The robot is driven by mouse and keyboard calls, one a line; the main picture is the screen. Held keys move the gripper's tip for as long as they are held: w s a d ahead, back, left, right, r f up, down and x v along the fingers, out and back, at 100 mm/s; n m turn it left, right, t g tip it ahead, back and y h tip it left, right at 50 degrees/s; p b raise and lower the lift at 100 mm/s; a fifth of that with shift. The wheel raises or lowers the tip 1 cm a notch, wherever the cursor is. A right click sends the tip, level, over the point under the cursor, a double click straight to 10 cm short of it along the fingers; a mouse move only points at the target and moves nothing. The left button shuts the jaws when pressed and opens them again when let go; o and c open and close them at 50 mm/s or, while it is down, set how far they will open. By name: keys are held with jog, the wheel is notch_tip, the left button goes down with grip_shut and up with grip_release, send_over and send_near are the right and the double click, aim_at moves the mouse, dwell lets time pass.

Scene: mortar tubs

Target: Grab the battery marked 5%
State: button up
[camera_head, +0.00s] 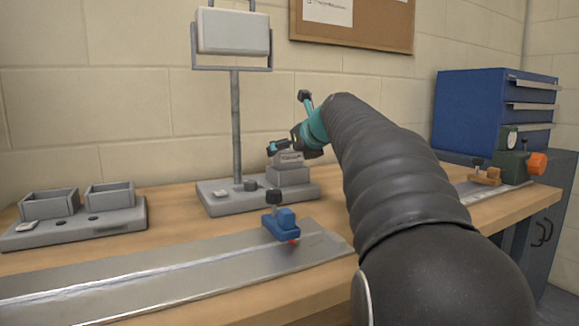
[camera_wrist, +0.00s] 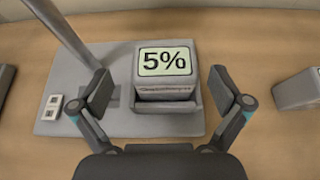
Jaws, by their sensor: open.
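The battery marked 5% (camera_wrist: 166,67) is a grey block with a pale green label reading "5%" in the wrist view. It sits in a grey holder (camera_wrist: 168,107) on a flat grey base (camera_wrist: 120,128). My gripper (camera_wrist: 164,92) is open, with one finger on each side of the battery and holder and a gap on both sides. In the head view, my gripper (camera_head: 288,146) is at the holder stand, and the battery (camera_head: 289,157) is partly hidden behind it.
A post with a grey panel (camera_head: 233,31) rises from the same base, left of the battery. Two open grey bins (camera_head: 110,196) stand at the left. A metal rail with a blue clamp (camera_head: 281,224) lies in front. A blue drawer cabinet (camera_head: 490,112) stands at the right.

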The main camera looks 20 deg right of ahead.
jog(key=shift+d+x, duration=0.1)
jog(key=shift+x, duration=1.25)
jog(key=shift+d+x, duration=0.15)
jog(key=shift+x, duration=1.2)
jog(key=c, duration=1.6)
